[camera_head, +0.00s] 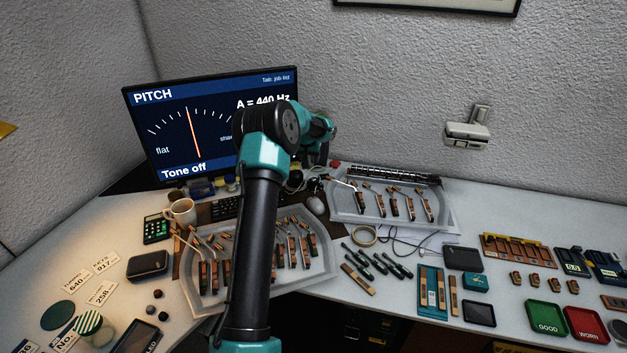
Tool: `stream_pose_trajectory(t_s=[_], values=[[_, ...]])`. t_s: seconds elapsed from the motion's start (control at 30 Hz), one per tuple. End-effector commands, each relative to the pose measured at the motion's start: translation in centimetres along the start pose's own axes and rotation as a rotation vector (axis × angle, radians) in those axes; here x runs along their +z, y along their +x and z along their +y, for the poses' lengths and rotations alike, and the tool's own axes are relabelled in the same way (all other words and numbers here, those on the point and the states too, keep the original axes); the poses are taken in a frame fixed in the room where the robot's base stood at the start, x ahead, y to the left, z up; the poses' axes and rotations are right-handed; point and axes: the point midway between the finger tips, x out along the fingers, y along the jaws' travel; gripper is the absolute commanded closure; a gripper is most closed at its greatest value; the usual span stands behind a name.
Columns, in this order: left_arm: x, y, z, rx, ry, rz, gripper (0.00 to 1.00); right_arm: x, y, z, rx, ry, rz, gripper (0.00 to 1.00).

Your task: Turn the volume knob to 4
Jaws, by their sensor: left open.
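I cannot make out the volume knob or its marks; it may be hidden behind my left arm. My left arm rises from the bottom middle, bends in front of the monitor (174,121) and reaches away to the right. My left gripper (315,182) is small and dark, low beside the monitor's right edge, and is open. My arm hides part of it, and I cannot tell whether it touches anything. My right gripper is not in view. The monitor reads PITCH, A = 440 Hz and Tone off.
A tray of piano action parts (325,283) lies under my arm, another tray (433,215) at the back right. A mug (181,211) and a calculator (156,229) stand at left. Green (545,317) and red (586,324) trays lie at right. The back wall limits reach.

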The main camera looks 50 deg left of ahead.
Motion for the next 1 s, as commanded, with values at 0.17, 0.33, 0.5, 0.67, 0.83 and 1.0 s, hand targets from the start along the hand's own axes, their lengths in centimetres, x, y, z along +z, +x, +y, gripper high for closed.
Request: stream_pose_trajectory(t_s=[0.17, 0.33, 0.5, 0.67, 0.83, 1.0], values=[[0.0, 0.0, 0.0, 0.0, 0.001, 0.0, 0.46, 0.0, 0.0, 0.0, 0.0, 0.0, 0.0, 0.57], [0.0, 0.7, 0.0, 0.001, 0.001, -0.001, 0.46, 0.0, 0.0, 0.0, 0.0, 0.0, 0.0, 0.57], [0.0, 2.5, 0.0, 0.001, 0.001, -0.002, 0.46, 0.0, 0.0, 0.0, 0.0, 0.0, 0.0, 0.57], [0.0, 5.0, 0.0, 0.001, 0.001, -0.002, 0.46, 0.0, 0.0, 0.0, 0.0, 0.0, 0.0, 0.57], [0.0, 7.7, 0.0, 0.0, 0.002, -0.002, 0.46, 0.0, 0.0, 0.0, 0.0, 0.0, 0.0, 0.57], [0.1, 10.2, 0.0, 0.0, 0.001, -0.002, 0.46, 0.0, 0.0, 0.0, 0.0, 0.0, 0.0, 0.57]])
